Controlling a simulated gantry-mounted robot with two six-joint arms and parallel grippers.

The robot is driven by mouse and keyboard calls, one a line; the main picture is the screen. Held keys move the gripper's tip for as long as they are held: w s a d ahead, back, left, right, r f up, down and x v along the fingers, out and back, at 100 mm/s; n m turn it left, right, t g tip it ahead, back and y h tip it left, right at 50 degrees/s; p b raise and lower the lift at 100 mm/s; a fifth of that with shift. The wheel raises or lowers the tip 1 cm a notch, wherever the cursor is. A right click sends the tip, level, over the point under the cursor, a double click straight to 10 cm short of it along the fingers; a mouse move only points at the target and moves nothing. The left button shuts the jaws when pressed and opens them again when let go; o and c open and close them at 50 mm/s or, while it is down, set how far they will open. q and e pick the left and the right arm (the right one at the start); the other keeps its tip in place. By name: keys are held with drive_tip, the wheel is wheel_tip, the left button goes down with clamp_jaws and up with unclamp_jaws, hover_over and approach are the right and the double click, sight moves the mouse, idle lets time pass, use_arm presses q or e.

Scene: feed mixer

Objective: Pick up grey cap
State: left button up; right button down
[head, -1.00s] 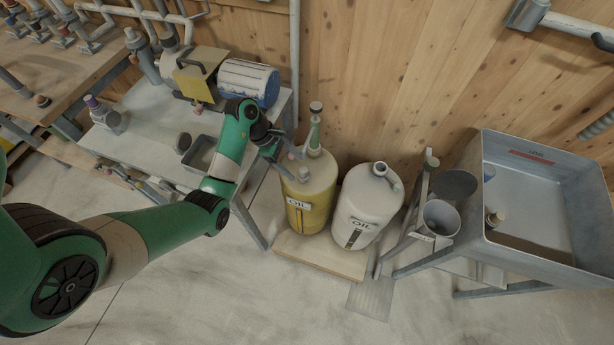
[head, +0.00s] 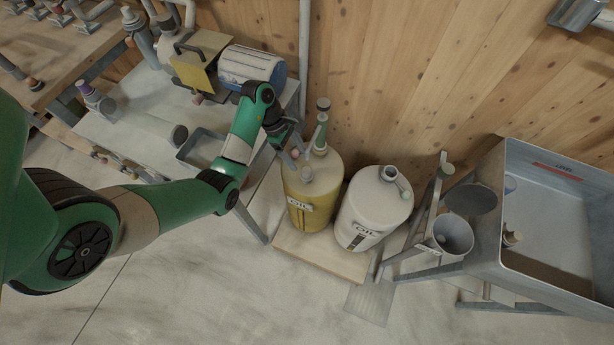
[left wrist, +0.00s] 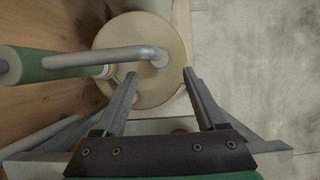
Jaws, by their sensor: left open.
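A yellow oil can (head: 322,205) stands on a low wooden board. A small grey piece (head: 305,174) on its top looks like a grey cap; I cannot be sure it is separate from the can's fittings. A green pump handle with a dark grey knob (head: 323,104) rises behind it. My left gripper (head: 290,157) is just above and left of the can's top, open and empty. In the left wrist view its fingers (left wrist: 160,77) are spread over the can's pale top (left wrist: 150,88), with a grey bent pipe (left wrist: 105,58) just beyond the tips. My right gripper is not seen.
A white oil can (head: 375,208) stands close to the yellow one on the board (head: 300,255). A funnel (head: 453,235) and a grey hopper (head: 560,230) are at the right.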

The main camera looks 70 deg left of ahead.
sight(306, 170)
use_arm(q)
drive_tip(key=b+x, duration=0.1)
drive_tip(key=x, duration=0.1)
drive_tip(key=shift+f, duration=0.4)
drive_tip(key=shift+w+d+f+b, duration=0.15)
drive_tip(key=shift+f+b, duration=0.2)
drive_tip(key=shift+b, duration=0.15)
drive_tip(key=shift+d, duration=0.1)
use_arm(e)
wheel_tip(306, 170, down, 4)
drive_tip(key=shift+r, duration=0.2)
use_arm(q)
drive_tip(key=b+x, duration=0.3)
drive_tip(key=x, duration=0.1)
drive_tip(key=shift+w+d+f+b, duration=0.1)
drive_tip(key=shift+w+f+b, duration=0.05)
drive_tip(key=shift+f+b, duration=0.25)
drive_tip(key=shift+w+d+f, duration=0.1)
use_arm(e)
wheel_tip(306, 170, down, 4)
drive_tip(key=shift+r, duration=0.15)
use_arm(q)
clamp_jaws()
